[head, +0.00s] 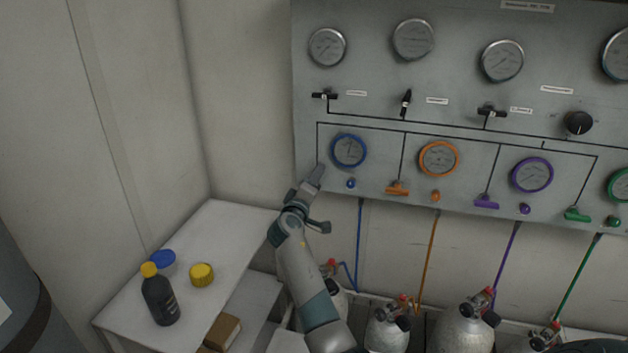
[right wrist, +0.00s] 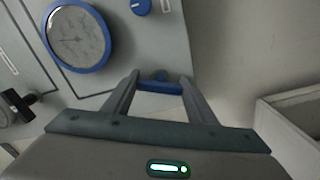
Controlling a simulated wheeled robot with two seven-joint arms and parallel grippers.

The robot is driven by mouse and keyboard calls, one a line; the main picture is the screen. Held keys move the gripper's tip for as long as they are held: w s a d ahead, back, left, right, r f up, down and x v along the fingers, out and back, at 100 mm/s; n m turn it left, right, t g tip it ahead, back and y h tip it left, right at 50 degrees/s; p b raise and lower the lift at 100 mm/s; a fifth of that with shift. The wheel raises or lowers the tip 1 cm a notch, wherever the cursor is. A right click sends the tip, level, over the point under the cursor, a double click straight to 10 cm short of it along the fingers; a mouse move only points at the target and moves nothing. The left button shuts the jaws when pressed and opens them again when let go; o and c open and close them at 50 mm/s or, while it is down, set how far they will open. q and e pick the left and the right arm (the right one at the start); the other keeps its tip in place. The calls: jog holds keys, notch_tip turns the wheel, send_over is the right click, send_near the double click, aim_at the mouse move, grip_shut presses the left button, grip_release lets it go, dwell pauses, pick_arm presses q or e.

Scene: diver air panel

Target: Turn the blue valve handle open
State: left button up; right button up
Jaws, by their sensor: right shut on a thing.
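The blue valve handle (right wrist: 160,87) is a short blue bar at the lower left of the panel. In the right wrist view it lies between the two fingertips of my right gripper (right wrist: 159,80), which is shut on it. In the head view my right gripper (head: 314,178) reaches the panel's lower left edge and hides the handle. The blue-rimmed gauge (head: 348,150) is just up and right of the gripper and shows in the right wrist view (right wrist: 78,38). A small blue knob (head: 351,183) is below the gauge. My left gripper is not in view.
The grey panel (head: 370,85) also carries orange (head: 397,188), purple (head: 486,202) and green (head: 577,214) valve handles to the right. A white table (head: 225,230) with a dark bottle (head: 160,297) and yellow lid (head: 201,274) stands left. Gas cylinders (head: 463,325) stand below.

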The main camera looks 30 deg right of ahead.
jog(key=shift+r+n+p, duration=0.15)
jog(key=shift+n+p, duration=0.25)
jog(key=shift+n, duration=0.9)
jog(key=o, duration=1.1)
jog(key=shift+c, duration=0.2)
jog(key=shift+w, duration=0.1)
jog(key=shift+a, duration=0.1)
jog(key=b+v, duration=0.5)
jog(key=v, duration=1.2)
